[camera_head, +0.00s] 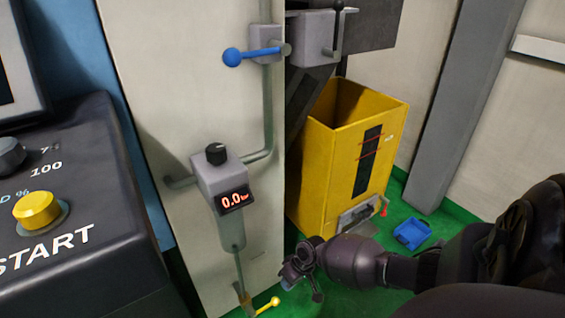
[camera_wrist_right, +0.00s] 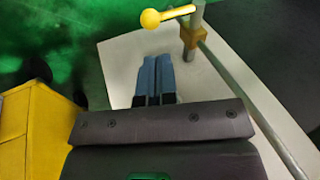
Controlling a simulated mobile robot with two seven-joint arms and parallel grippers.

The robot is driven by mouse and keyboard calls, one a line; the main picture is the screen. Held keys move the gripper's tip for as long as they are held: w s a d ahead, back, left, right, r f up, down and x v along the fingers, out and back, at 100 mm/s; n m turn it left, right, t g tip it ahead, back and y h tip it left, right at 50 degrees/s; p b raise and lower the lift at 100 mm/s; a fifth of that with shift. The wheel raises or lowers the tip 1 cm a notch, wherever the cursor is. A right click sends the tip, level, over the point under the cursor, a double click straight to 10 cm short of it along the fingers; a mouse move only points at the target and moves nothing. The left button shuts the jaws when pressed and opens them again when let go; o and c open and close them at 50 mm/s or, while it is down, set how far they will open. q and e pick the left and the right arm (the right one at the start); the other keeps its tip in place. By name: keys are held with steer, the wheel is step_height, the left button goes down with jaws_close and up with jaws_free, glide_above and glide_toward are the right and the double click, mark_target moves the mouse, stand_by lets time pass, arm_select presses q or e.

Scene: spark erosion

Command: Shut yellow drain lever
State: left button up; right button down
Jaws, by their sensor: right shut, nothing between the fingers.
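The yellow drain lever (camera_head: 267,305) sticks out to the right from a brass-coloured valve (camera_head: 246,302) low on the pipe, near the bottom edge of the head view. In the right wrist view the lever (camera_wrist_right: 168,15) shows with its round knob at the left end, and the valve block (camera_wrist_right: 194,37) sits on the pipe. My right gripper (camera_wrist_right: 154,68) is shut and empty, with its fingertips pointing toward the lever and apart from it in the picture. The right gripper (camera_head: 300,265) also shows in the head view, right of the lever. My left gripper is not in view.
A blue lever (camera_head: 248,55) is higher on the white panel (camera_head: 150,80). A pressure gauge reading 0.0 (camera_head: 232,200) hangs above the drain valve. A yellow bin (camera_head: 325,180) stands behind my right gripper, and a blue tray (camera_head: 411,234) lies on the green floor.

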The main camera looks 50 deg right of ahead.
steer(key=shift+s+d+r, duration=0.2)
steer(key=shift+d+r, duration=0.25)
steer(key=shift+s+d+r, duration=0.2)
steer(key=shift+d+r, duration=0.2)
steer(key=shift+r, duration=0.05)
